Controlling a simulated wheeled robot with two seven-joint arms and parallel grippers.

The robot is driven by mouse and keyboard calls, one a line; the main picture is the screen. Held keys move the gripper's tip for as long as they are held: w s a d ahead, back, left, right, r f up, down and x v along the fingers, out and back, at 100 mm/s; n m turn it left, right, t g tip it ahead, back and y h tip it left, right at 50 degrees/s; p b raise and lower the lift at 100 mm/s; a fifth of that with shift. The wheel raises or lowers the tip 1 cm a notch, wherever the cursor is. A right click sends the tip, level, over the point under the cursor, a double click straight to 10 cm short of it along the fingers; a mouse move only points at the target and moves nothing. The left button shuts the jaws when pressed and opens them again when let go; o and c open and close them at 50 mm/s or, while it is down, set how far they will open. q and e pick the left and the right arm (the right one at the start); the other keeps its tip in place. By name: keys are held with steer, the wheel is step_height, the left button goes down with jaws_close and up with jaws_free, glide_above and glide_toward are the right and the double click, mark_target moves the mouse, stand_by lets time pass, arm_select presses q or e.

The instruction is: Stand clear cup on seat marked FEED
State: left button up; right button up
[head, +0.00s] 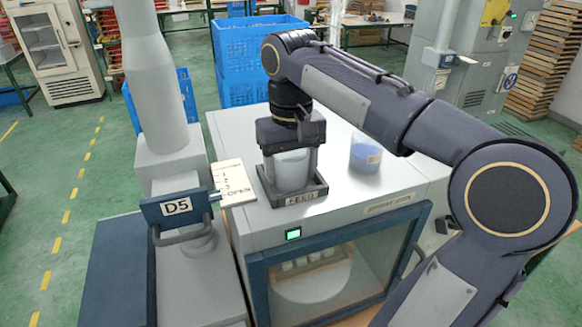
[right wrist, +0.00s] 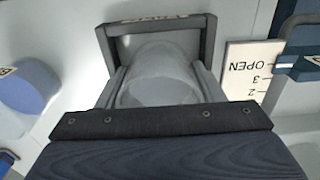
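The clear cup (head: 291,172) is upright inside the square grey seat marked FEED (head: 301,199), on top of the pale machine. It also shows in the right wrist view (right wrist: 160,75), within the seat's raised rim (right wrist: 208,40). My right gripper (head: 290,165) points down over the cup, one finger on each side, and appears shut on it. Its palm hides the cup's top in the head view. Whether the cup's base rests fully on the seat floor is hard to see. My left gripper is not in view.
A blue cup with a label (head: 364,155) stands to the right of the seat. To the left are a blue D5 plate with a handle (head: 178,209) and a white scale plate reading OPEN (head: 233,180). The machine top behind the blue cup is clear.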

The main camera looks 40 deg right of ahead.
steer(key=shift+o, duration=0.3)
step_height(320, 180, up, 7)
steer(key=shift+r, duration=0.45)
